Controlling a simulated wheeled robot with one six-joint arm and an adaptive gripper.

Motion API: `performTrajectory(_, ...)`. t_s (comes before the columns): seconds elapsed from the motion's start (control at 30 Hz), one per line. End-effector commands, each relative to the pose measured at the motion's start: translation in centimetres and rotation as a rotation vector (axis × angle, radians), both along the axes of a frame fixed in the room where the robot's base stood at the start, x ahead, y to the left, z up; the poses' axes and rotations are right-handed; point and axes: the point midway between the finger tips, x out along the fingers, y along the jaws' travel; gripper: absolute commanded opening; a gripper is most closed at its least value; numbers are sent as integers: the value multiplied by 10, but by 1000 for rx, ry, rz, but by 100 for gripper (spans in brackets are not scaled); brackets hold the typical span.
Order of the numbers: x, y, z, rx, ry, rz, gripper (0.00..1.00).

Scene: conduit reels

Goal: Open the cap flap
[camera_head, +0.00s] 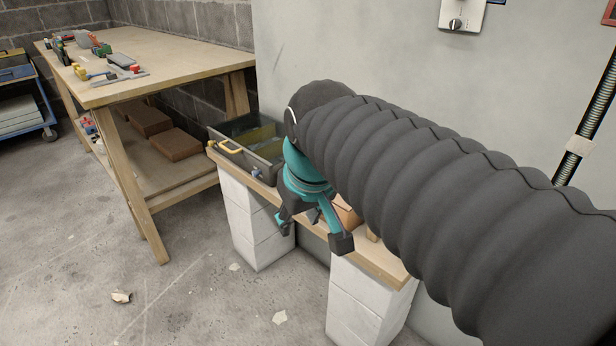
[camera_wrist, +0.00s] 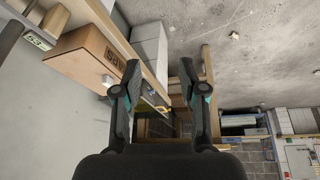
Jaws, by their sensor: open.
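A brown box (camera_wrist: 88,58) with dark lettering, upside down in the wrist view and probably reading "CAPS", sits on a wooden plank. A small white tab (camera_wrist: 107,80) shows on the box; I cannot tell where its flap's edges are. In the head view only a bit of the box (camera_head: 348,214) shows behind my gripper and arm. My gripper (camera_head: 314,229) is open and empty, pointing down at the plank's front edge. In the wrist view its fingers (camera_wrist: 158,65) stand apart, with the box to the left of them. I see no contact with the box.
The plank (camera_head: 384,262) rests on white blocks (camera_head: 262,222) against a grey wall. A dark bin (camera_head: 268,147) with a yellow handle stands at its left end. A wooden workbench (camera_head: 170,52) with tools is at the back left. The floor in front is mostly clear, with small debris.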

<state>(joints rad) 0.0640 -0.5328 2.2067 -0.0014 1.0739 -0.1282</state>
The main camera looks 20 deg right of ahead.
Motion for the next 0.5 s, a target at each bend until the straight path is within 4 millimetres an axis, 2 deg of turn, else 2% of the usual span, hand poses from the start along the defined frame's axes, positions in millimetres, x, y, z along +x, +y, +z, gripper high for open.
performTrajectory(0.03,18,-6,6,-9,26,11,42)
performTrajectory(0.2,70,-28,33,-36,112,69,42)
performTrajectory(0.4,129,-62,51,-51,211,134,42)
performTrajectory(0.5,156,-81,52,-51,260,169,42)
